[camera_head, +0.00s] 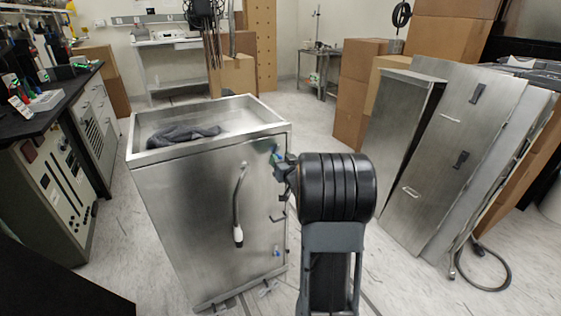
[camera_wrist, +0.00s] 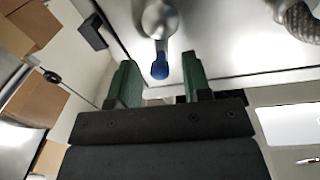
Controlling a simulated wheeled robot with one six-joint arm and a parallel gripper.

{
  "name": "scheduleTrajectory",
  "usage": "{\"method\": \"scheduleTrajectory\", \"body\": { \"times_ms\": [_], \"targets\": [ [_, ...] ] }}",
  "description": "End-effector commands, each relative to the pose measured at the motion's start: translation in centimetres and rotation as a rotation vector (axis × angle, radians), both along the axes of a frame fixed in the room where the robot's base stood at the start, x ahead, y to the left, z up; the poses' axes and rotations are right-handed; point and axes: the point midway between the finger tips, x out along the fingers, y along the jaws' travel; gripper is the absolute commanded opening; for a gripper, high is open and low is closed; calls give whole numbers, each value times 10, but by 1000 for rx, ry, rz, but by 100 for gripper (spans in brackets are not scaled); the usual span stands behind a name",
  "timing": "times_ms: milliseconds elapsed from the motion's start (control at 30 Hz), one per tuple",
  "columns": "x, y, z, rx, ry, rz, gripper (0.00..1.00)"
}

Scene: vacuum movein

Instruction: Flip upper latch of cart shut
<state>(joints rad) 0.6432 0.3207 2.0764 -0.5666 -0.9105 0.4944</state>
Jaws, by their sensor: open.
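The steel cart (camera_head: 205,215) stands left of centre in the head view. Its upper latch (camera_wrist: 159,25) shows in the wrist view as a rounded metal piece on the panel, with a blue tip pointing down at my gripper. My gripper (camera_wrist: 160,80) is open, its two green fingers on either side of the blue tip, with gaps visible. I cannot tell how deep the tip sits between them. In the head view my gripper (camera_head: 277,158) is at the panel's upper right, partly hidden by my arm. A lower latch (camera_head: 277,251) with a blue tip is on the same panel.
A curved hose with a white end (camera_head: 239,236) hangs on the cart's front. Dark cloth (camera_head: 184,135) lies in the cart's open top. Steel panels (camera_head: 455,145) lean at right, cardboard boxes (camera_head: 352,108) stand behind, and a workbench (camera_head: 50,175) is at left. Floor is clear between cart and panels.

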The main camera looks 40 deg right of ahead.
Motion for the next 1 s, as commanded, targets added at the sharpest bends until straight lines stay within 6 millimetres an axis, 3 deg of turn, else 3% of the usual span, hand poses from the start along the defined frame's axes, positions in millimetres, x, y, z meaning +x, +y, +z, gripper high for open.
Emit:
{"method": "scheduleTrajectory", "body": {
  "times_ms": [300, 767, 1000],
  "targets": [
    [1, 0, 0, 0, 0, 0, 44],
    [1, 0, 0, 0, 0, 0, 0],
    [1, 0, 0, 0, 0, 0, 0]
  ]
}}
